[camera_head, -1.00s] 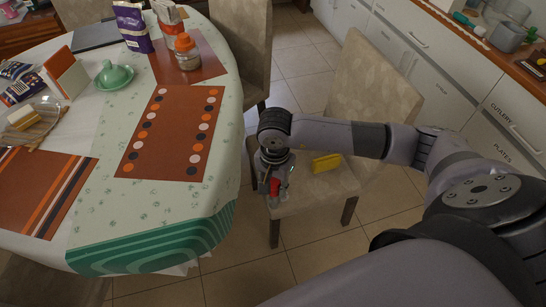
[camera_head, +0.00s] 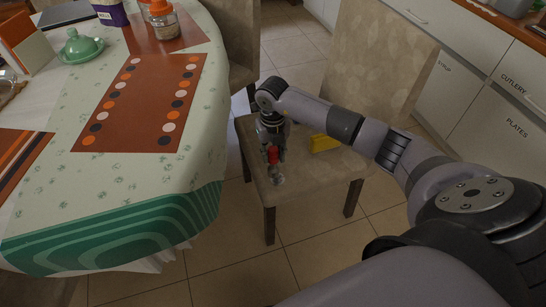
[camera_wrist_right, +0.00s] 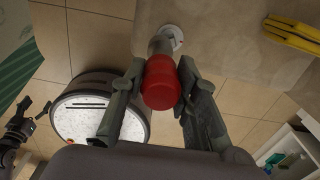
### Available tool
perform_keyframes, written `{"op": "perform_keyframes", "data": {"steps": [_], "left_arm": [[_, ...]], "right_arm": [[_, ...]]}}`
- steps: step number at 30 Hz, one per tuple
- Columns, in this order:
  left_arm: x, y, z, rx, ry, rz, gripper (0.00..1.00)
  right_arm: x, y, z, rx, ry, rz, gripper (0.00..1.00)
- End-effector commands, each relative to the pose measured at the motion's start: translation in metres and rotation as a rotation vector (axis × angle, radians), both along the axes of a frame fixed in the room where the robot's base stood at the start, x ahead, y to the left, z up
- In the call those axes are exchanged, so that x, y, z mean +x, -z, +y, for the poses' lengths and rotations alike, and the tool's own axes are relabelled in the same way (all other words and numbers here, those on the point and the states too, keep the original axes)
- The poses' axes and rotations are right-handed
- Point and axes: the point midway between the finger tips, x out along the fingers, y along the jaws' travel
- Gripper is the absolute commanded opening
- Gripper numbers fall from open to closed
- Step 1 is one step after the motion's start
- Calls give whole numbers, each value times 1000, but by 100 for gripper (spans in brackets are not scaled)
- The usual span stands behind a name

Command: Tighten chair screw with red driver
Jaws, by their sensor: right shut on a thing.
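My right gripper (camera_head: 272,152) is over the near left part of the beige chair seat (camera_head: 318,178). It is shut on the red driver (camera_head: 273,158), with one finger on each side of the red handle (camera_wrist_right: 161,84) in the wrist view. The driver's grey shaft (camera_wrist_right: 160,45) runs from the handle to a pale round piece, apparently the screw (camera_wrist_right: 174,38), near the seat's edge. Whether the tip is seated in it is unclear. A dark gripper, apparently my left (camera_wrist_right: 18,128), shows small at the wrist view's left; its jaw state is unclear.
A yellow object (camera_head: 323,143) lies on the seat near the backrest (camera_head: 370,65). The dining table (camera_head: 115,195), with an orange dotted mat (camera_head: 135,104) and a green lidded dish (camera_head: 84,47), stands left of the chair. White cabinets (camera_head: 485,85) are at the right. Tiled floor shows between them.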

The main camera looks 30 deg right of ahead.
Motion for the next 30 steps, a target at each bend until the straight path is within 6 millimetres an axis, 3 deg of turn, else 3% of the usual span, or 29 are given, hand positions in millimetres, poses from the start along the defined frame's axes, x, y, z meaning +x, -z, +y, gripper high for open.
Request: {"op": "perform_keyframes", "data": {"steps": [15, 21, 30], "left_arm": [[-4, 2, 1, 1, 1, 2, 68], [-2, 4, 0, 0, 1, 0, 68], [12, -13, -2, -1, -2, -11, 68]], "right_arm": [[0, -2, 0, 2, 4, 0, 0], [0, 1, -12, 1, 5, 0, 0], [0, 9, -17, 2, 3, 0, 0]]}}
